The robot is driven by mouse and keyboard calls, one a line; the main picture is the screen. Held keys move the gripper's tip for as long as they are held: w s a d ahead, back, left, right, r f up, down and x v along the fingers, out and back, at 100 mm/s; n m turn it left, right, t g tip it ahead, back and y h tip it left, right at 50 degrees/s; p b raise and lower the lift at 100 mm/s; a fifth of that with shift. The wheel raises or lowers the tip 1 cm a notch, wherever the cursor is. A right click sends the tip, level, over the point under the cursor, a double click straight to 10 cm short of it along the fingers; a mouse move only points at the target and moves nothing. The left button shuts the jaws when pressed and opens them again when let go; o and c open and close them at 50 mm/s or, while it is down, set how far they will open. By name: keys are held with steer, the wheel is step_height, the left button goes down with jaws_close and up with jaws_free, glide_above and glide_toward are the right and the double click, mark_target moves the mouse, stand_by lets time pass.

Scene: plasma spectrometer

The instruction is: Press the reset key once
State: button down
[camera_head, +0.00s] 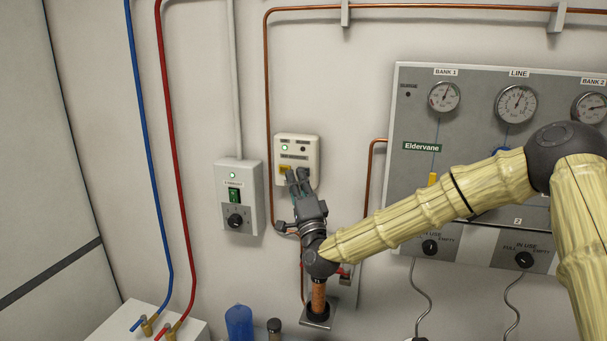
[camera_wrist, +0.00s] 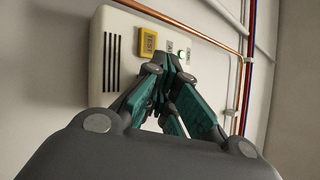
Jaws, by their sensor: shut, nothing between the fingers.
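A cream wall box (camera_head: 312,143) hangs on the wall, with a lit green light (camera_head: 284,147) and a yellow key (camera_head: 284,169) at its lower left. In the wrist view, this yellow key (camera_wrist: 149,42) is marked TEST. My gripper (camera_head: 298,176) is shut and empty, with its fingertips in front of the lower part of the box. In the wrist view, the fingertips (camera_wrist: 166,62) lie beside the yellow key. I cannot tell whether they touch the box. No key marked reset can be read; the fingers hide part of the box face.
A grey exhaust switch box (camera_head: 236,170) with a green switch and a black knob is left of the cream box. A copper pipe (camera_head: 267,80) runs between them. A gauge panel (camera_head: 420,110) stands at right, behind my arm. Blue and red hoses hang at left.

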stand_by(0.5)
steer(key=shift+s+a+b, duration=0.2)
steer(key=shift+s+b, duration=0.3)
steer(key=shift+s, duration=0.25)
steer(key=s, duration=0.1)
steer(key=s+a+b, duration=0.1)
steer(key=s, duration=0.2)
steer(key=shift+s+a+b, duration=0.3)
steer(key=shift+s+b, duration=0.05)
steer(key=shift+b, duration=0.05)
stand_by(0.5)
